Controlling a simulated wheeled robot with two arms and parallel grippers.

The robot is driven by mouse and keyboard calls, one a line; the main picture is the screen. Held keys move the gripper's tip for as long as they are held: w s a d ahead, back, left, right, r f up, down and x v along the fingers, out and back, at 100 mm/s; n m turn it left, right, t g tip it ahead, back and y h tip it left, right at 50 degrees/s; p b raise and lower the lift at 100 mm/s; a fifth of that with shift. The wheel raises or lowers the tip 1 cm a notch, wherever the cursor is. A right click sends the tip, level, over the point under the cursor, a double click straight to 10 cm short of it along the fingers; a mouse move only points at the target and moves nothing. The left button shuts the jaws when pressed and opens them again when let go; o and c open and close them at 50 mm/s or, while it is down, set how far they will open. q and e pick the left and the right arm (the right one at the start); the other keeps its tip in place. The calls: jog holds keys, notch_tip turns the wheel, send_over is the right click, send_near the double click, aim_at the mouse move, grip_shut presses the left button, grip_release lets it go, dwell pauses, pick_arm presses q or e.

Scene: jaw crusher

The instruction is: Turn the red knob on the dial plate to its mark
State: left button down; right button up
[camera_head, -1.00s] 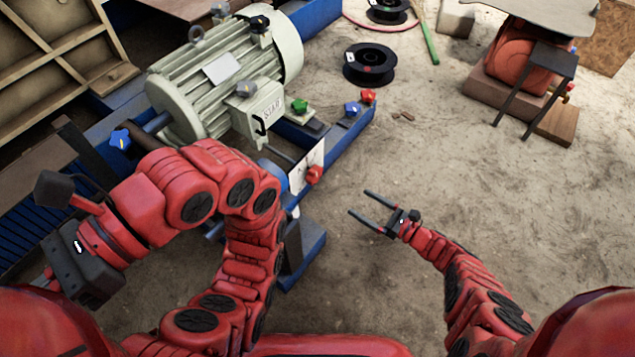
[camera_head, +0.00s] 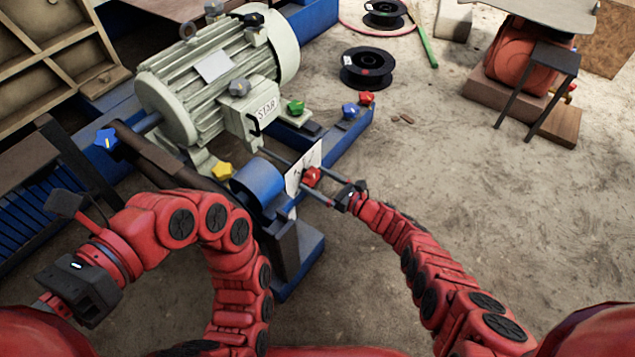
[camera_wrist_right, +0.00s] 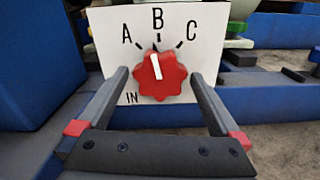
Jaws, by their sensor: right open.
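The red knob (camera_head: 311,177) sits on the white dial plate (camera_head: 294,181), which stands on the blue frame. In the right wrist view the knob (camera_wrist_right: 161,76) has a white pointer line aimed up and slightly left, close to the B tick. The plate (camera_wrist_right: 105,35) carries the letters A, B and C with ticks, and IN at lower left. My right gripper (camera_head: 313,180) is open, one finger on each side of the knob; both fingers (camera_wrist_right: 159,74) show in the wrist view with gaps to it. My left gripper (camera_head: 82,289) is at lower left; its jaws are unclear.
A large pale motor (camera_head: 210,85) and a blue cylinder (camera_head: 258,184) stand beside the plate. Yellow (camera_head: 222,171), green (camera_head: 296,108) and blue (camera_head: 350,111) knobs are nearby. A black spool (camera_head: 367,68) lies behind.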

jog(key=shift+c, duration=0.2)
jog(key=c, duration=1.2)
jog(key=shift+c, duration=0.2)
